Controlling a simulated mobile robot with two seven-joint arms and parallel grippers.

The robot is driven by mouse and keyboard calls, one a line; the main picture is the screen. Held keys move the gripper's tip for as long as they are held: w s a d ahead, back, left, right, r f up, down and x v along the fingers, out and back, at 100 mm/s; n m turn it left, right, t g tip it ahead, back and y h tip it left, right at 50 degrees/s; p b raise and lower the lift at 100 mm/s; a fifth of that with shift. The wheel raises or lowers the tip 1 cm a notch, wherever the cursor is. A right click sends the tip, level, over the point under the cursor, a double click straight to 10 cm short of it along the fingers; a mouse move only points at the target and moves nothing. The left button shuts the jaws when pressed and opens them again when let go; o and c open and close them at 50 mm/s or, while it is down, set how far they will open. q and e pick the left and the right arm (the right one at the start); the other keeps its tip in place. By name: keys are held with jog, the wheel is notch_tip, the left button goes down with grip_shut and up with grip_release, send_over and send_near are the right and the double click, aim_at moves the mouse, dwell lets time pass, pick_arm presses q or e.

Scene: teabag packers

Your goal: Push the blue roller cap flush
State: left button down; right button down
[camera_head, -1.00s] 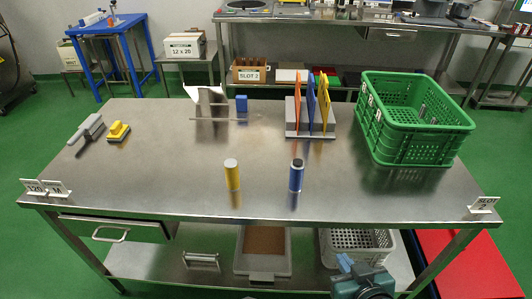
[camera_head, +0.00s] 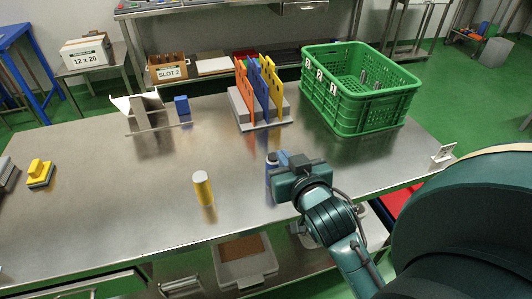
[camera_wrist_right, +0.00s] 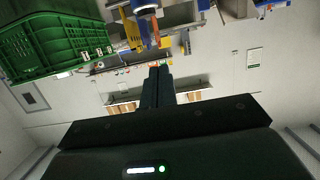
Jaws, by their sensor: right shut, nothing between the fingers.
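The blue roller (camera_head: 270,168) stands upright on the steel table, with a dark cap on top. My right gripper (camera_head: 280,158) is beside it and hides part of its right side in the head view. The roller's end also shows at the top edge of the right wrist view (camera_wrist_right: 145,5), beyond the fingertips. The right gripper's dark fingers (camera_wrist_right: 158,70) are together and empty there. I cannot tell whether they touch the cap, or whether the cap sits flush. My left gripper is not in view.
A yellow roller (camera_head: 203,188) stands to the left on the table (camera_head: 120,210). A rack with coloured dividers (camera_head: 262,92) and a green crate (camera_head: 360,88) stand behind. A blue block (camera_head: 182,105) sits by a metal stand (camera_head: 152,112). The table's left middle is clear.

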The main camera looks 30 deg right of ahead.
send_over(273, 163)
jog(key=f, duration=0.2)
notch_tip(273, 163, down, 2)
jog(key=shift+f, duration=0.15)
jog(key=shift+a+f, duration=0.1)
jog(key=shift+f, duration=0.7)
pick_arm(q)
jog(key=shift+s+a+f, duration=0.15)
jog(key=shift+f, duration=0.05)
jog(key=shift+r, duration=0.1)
pick_arm(e)
jog(key=shift+f, duration=0.1)
